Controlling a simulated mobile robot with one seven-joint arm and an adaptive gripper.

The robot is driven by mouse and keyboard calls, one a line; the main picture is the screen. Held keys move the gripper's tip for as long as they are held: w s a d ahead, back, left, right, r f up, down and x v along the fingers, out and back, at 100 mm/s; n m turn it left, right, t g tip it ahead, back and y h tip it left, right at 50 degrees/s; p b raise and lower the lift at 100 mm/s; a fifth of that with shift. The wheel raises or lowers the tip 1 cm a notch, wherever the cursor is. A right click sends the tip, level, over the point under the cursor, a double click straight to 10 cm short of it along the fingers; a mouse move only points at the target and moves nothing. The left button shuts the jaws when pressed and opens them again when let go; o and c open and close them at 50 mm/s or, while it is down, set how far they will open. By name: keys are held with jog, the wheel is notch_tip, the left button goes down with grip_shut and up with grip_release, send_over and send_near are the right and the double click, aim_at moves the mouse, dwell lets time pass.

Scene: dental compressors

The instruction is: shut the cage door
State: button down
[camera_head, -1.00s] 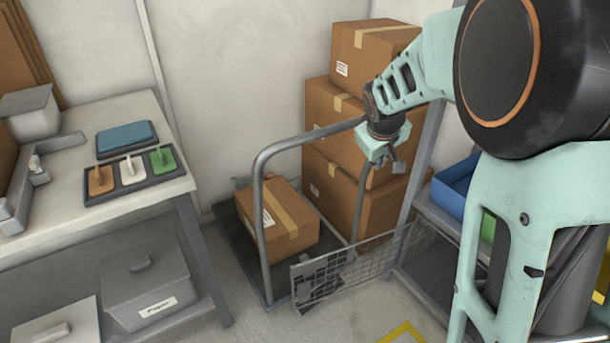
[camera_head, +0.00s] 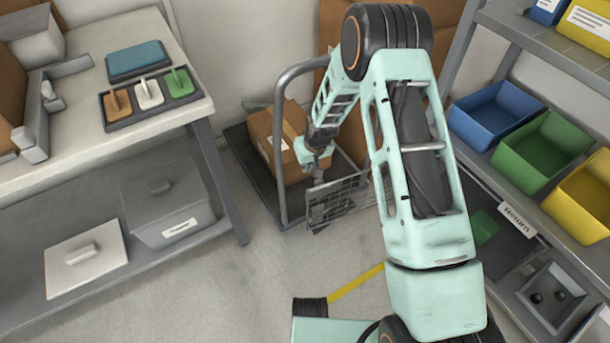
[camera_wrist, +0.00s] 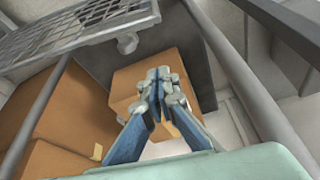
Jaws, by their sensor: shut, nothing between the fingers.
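The cage door is a grey wire-mesh panel (camera_head: 335,203) low at the front of the grey tubular trolley (camera_head: 281,150). My arm hides its right part in the head view. In the wrist view the mesh (camera_wrist: 70,38) crosses the upper left, with a small grey knob-like part (camera_wrist: 127,44) at its edge. My gripper (camera_head: 318,174) is beside the door's upper edge, in front of a cardboard box on the trolley. In the wrist view its fingers (camera_wrist: 157,88) are shut and empty, over the box and apart from the mesh. Contact with the door cannot be told in the head view.
The cardboard box (camera_head: 262,135) sits on the trolley's dark deck. A workbench (camera_head: 160,112) stands at left. Shelving at right holds blue (camera_head: 495,112), green (camera_head: 543,150) and yellow (camera_head: 585,195) bins. Bare floor with yellow tape (camera_head: 357,282) lies in front.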

notch_tip(320, 180, down, 9)
jog(key=b, duration=0.3)
jog(key=shift+s+d+r, duration=0.15)
jog(key=shift+s+d, duration=0.1)
jog(key=shift+s, duration=0.2)
